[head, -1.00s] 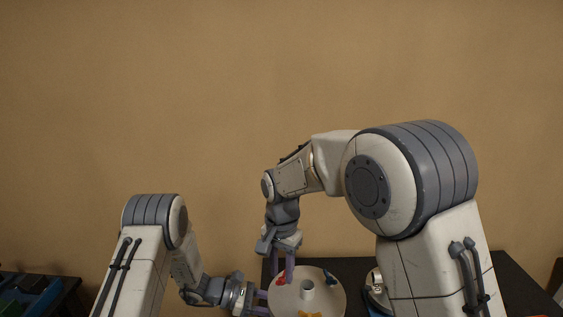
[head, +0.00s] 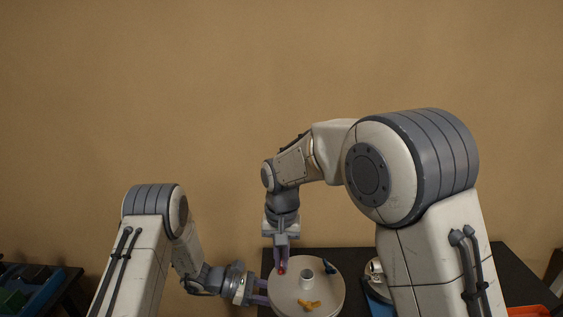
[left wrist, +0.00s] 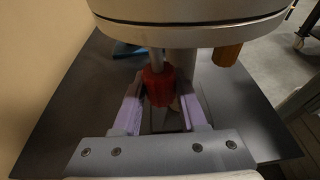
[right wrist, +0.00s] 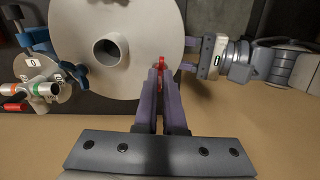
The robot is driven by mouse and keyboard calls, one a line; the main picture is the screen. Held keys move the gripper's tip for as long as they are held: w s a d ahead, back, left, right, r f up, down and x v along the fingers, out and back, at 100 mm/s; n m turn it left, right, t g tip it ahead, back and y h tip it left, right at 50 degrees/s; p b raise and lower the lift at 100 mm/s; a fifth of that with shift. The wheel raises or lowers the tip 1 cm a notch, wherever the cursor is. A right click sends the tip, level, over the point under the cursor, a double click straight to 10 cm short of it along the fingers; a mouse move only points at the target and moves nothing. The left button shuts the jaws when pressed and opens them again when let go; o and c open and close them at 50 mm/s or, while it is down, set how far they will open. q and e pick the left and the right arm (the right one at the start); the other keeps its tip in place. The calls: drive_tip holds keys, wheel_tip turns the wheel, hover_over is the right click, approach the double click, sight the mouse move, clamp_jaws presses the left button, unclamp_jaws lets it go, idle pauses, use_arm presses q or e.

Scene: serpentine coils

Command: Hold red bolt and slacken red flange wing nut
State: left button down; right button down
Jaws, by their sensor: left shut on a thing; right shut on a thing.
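A pale round flange (head: 330,299) stands in front of me with a short central pipe. The red wing nut (right wrist: 161,63) is on top near its rim. My right gripper (right wrist: 160,78) comes down from above and is shut on the red wing nut; in the head view this gripper (head: 281,264) hides most of the nut. The red bolt (left wrist: 158,88) hangs below the flange's underside (left wrist: 190,35). My left gripper (left wrist: 161,92) is shut on it, reaching in from the side. In the head view the left fingertips (head: 262,292) pass under the rim.
A yellow wing nut (head: 309,304) and a blue wing nut (head: 329,267) sit on the flange. An orange bolt (left wrist: 227,54) hangs below it. A labelled valve-like fixture (right wrist: 38,88) stands beside it. An orange bin (head: 528,311) is at the lower right.

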drive_tip(key=n, duration=0.4)
drive_tip(key=shift+n, duration=0.4)
drive_tip(key=n, duration=0.3)
drive_tip(key=shift+f, duration=0.1)
use_arm(q)
drive_tip(key=shift+r, duration=0.1)
use_arm(e)
drive_tip(key=shift+n, duration=0.9)
drive_tip(key=n, duration=0.4)
drive_tip(key=shift+n, duration=0.4)
drive_tip(key=shift+f, duration=0.1)
